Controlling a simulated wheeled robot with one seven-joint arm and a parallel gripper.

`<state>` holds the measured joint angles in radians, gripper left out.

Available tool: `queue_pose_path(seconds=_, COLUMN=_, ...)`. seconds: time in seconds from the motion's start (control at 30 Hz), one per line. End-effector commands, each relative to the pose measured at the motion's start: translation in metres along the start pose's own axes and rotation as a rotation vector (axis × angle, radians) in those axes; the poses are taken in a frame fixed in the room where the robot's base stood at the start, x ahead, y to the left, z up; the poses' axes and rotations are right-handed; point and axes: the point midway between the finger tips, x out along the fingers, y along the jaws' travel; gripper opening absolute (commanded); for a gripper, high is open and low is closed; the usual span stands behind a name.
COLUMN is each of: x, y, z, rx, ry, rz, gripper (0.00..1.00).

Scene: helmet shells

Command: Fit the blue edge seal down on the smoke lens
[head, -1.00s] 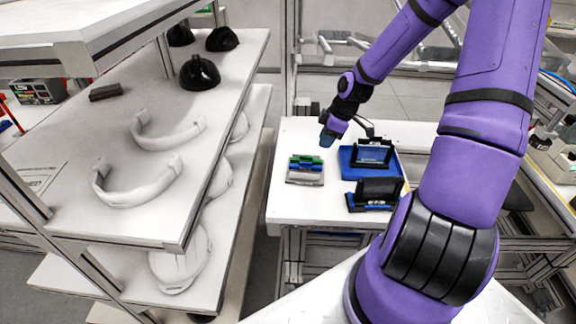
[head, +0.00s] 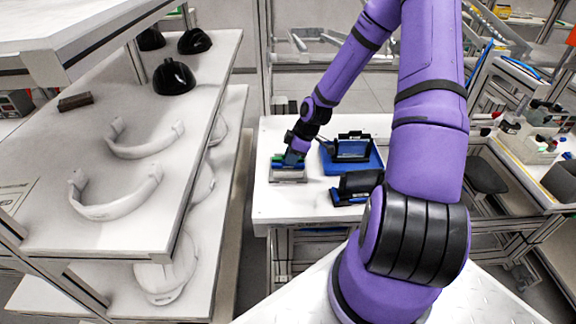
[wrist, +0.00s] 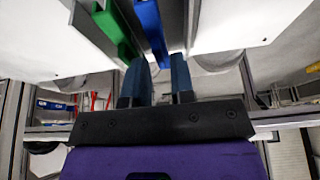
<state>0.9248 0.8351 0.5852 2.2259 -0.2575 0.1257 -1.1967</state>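The blue edge seal (wrist: 149,28) is a long blue strip beside a green strip (wrist: 113,25) in a grey holder (head: 289,175) on the white table. My gripper (head: 292,160) is down at this holder. In the wrist view its two blue-grey fingers (wrist: 158,63) are apart, one on each side of the blue strip's near end; a gap shows beside the right finger. A see-through dark-tinted lens (head: 352,147) in a black frame stands upright on a blue tray (head: 374,165). A darker panel (head: 358,182) stands in front of it. I cannot tell surely which is the smoke lens.
A shelf (head: 95,225) on the left carries white curved bands (head: 115,195) and black helmet shells (head: 174,77). The white table's front left (head: 285,207) is clear.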

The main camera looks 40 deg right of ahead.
Motion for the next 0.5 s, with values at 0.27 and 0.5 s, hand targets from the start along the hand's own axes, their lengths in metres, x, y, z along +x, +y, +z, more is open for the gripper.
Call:
queue_pose_path(seconds=0.27, x=0.028, y=0.0, z=0.0, rx=0.001, ry=0.0, rz=0.0, gripper=0.23)
queue_pose_path(seconds=0.5, x=0.029, y=0.001, z=0.0, rx=0.001, ry=0.0, rz=0.0, gripper=0.21)
